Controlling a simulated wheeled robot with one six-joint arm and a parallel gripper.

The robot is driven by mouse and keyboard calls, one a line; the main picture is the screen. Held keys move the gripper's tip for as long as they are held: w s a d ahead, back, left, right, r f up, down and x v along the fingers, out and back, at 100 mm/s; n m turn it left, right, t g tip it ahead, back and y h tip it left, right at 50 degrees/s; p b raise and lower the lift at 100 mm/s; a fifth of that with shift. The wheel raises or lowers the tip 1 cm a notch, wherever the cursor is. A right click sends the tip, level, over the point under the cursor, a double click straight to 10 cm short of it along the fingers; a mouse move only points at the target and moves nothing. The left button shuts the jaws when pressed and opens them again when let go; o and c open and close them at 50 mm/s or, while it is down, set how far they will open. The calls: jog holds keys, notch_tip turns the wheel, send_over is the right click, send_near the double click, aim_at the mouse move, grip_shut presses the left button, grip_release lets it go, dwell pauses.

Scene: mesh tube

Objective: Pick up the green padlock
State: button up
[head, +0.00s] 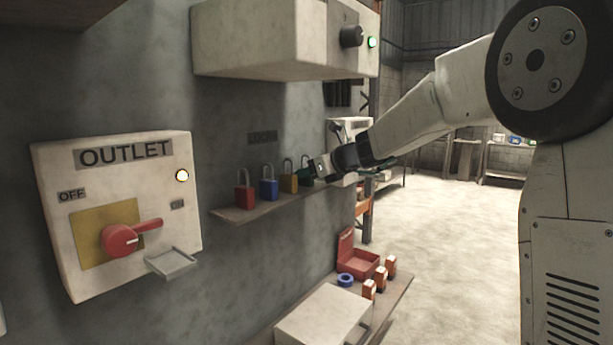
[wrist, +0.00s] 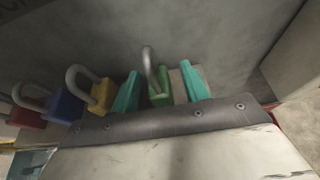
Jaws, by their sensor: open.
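The green padlock (wrist: 160,97) shows in the wrist view with its grey shackle pointing up. It sits between the two teal fingers of my gripper (wrist: 159,70), which are open on either side of it. I cannot tell whether either finger touches it. In the head view the green padlock (head: 306,175) stands at the right end of a row on the wall shelf (head: 235,214), partly hidden by my gripper (head: 314,169).
A yellow padlock (head: 289,184), a blue padlock (head: 269,189) and a red padlock (head: 245,198) stand to the left on the same shelf. The outlet box (head: 60,165) is further left. A cream box (head: 285,55) overhangs the shelf. A red case (head: 357,262) lies below.

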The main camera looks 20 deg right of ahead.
jog(key=shift+a, duration=0.1)
grip_shut()
jog(key=shift+r, duration=0.15)
